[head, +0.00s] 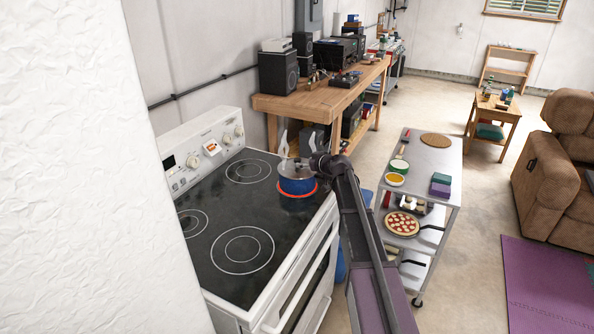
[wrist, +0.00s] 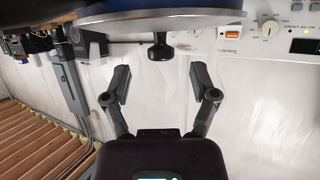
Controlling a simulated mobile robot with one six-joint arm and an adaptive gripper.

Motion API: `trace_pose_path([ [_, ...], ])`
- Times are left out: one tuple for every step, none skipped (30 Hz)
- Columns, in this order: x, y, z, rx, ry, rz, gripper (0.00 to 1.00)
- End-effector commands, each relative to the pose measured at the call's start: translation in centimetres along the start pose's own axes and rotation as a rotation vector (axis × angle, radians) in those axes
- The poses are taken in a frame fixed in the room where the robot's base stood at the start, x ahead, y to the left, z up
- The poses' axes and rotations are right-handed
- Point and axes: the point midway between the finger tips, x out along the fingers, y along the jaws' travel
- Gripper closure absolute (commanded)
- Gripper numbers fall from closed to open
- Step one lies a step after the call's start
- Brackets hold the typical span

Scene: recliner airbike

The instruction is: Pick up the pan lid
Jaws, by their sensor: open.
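In the head view my gripper is small and hard to make out.
The white stove with its black cooktop (head: 215,225) has bare burners around the pan. Its control panel (head: 205,150) stands behind. A metal cart (head: 435,160) with food and pans is to the right. A wooden workbench (head: 300,100) with speakers is beyond the stove.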

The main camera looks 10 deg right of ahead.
Motion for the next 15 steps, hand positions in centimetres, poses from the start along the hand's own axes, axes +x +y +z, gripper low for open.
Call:
trace_pose_path([
  [0.10,0.00,0.00,0.000,0.000,0.000,0.24],
  [0.11,-0.01,-0.01,0.000,0.000,0.000,0.24],
  [0.10,-0.02,-0.02,0.000,0.000,0.000,0.24],
  [0.08,-0.03,-0.03,0.000,0.000,0.000,0.24],
  [0.08,-0.03,-0.03,0.000,0.000,0.000,0.24],
  [0.07,-0.04,-0.03,0.000,0.000,0.000,0.24],
  [0.07,-0.04,-0.03,0.000,0.000,0.000,0.24],
  [0.07,-0.05,-0.03,0.000,0.000,0.000,0.24],
  [0.09,-0.05,-0.03,0.000,0.000,0.000,0.24],
  [0.13,-0.05,-0.03,0.000,0.000,-0.001,0.24],
  [0.20,-0.05,-0.02,0.000,0.000,-0.001,0.24],
  [0.35,-0.04,-0.01,0.000,0.000,-0.001,0.24],
  [0.51,-0.03,-0.01,0.000,0.000,-0.001,0.24],
  [0.72,-0.02,-0.01,0.000,0.000,-0.001,0.24],
  [1.05,0.00,-0.01,0.000,0.000,-0.001,0.24],
])
